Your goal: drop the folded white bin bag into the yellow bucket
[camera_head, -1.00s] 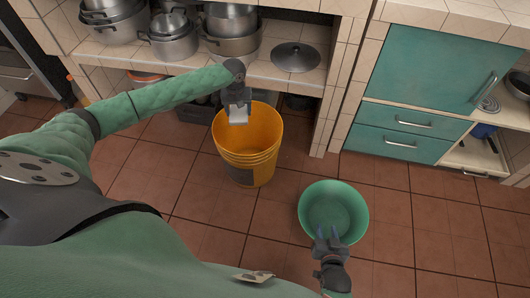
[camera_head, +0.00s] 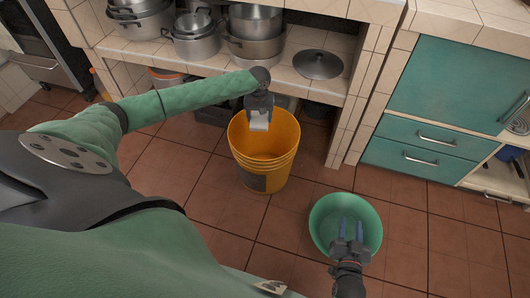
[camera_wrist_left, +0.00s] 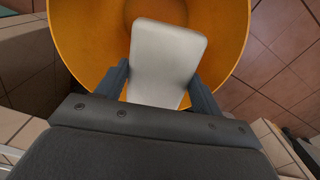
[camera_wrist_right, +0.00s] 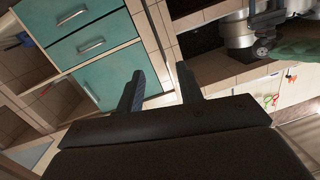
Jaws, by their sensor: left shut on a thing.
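The yellow bucket (camera_head: 264,152) stands upright on the tiled floor in front of the shelf. My left gripper (camera_head: 260,115) is over the bucket's opening, near its far rim, shut on the folded white bin bag (camera_head: 259,123). In the left wrist view the white bag (camera_wrist_left: 166,62) is a flat pale slab between the two fingers, with the bucket's orange inside (camera_wrist_left: 85,40) behind it. The bag's gripped end is hidden by the gripper. My right gripper (camera_head: 349,232) is open and empty above the green basin; it also shows open in the right wrist view (camera_wrist_right: 162,82).
The green basin (camera_head: 322,222) sits on the floor to the right of the bucket. The tiled shelf (camera_head: 294,80) behind the bucket holds several metal pots (camera_head: 256,46) and a lid (camera_head: 318,64). Teal drawers (camera_head: 409,160) stand at right. Floor between bucket and drawers is clear.

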